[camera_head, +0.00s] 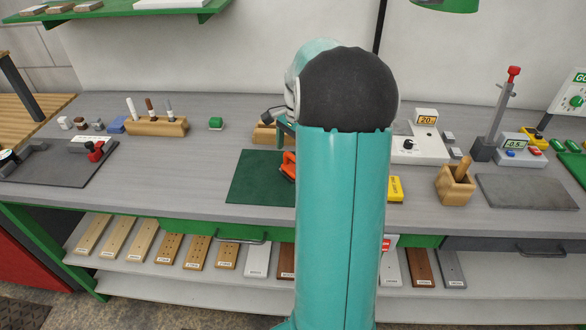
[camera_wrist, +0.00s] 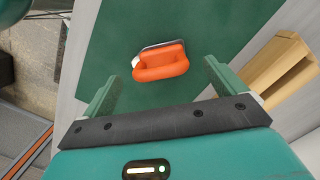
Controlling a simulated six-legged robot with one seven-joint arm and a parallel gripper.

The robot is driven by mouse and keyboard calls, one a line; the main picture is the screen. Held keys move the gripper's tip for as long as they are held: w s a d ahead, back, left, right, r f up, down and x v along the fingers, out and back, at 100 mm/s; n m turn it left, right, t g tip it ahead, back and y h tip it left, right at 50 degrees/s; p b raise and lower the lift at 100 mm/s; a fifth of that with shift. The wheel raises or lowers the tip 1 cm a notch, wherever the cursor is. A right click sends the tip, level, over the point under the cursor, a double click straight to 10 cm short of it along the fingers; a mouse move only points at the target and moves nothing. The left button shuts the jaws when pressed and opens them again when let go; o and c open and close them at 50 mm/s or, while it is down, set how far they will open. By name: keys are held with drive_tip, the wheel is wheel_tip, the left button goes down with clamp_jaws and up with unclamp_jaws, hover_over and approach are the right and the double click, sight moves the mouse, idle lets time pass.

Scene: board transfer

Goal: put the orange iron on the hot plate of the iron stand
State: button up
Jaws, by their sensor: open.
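The orange iron (camera_wrist: 160,65) lies on a dark green mat (camera_wrist: 185,22) in the wrist view, with a pale metal edge showing along its far side. In the head view, part of the iron (camera_head: 288,167) shows at the left edge of my arm. My gripper (camera_wrist: 162,76) is open, one green finger on each side of the iron, with nothing held. I cannot tell how far above the mat the fingers are. A white unit (camera_head: 418,150) with a black knob and a display reading about 20 stands right of my arm, partly hidden. I cannot clearly identify the hot plate.
A wooden block (camera_wrist: 275,72) stands right of the mat in the wrist view. A wooden holder (camera_head: 157,127) with upright tools is at the back left. A yellow box (camera_head: 395,188), a wooden cup (camera_head: 455,186) and a grey slab (camera_head: 525,192) are to the right.

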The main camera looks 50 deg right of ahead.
sight(293, 155)
drive_tip(key=shift+a+f, duration=0.1)
drive_tip(key=shift+f, duration=1.8)
drive_tip(key=shift+c, duration=0.3)
drive_tip(key=c, duration=1.4)
drive_tip(key=shift+o, duration=0.2)
drive_tip(key=shift+r, duration=0.15)
drive_tip(key=shift+r, duration=0.55)
wheel_tip(293, 155, up, 2)
drive_tip(key=shift+a+r, duration=0.1)
drive_tip(key=shift+r, duration=0.1)
drive_tip(key=s+a+r, duration=0.8)
drive_tip(key=a+r, duration=0.1)
drive_tip(key=a, duration=0.1)
drive_tip(key=shift+s+a+r, duration=0.15)
drive_tip(key=shift+s+a, duration=0.2)
drive_tip(key=shift+s, duration=0.05)
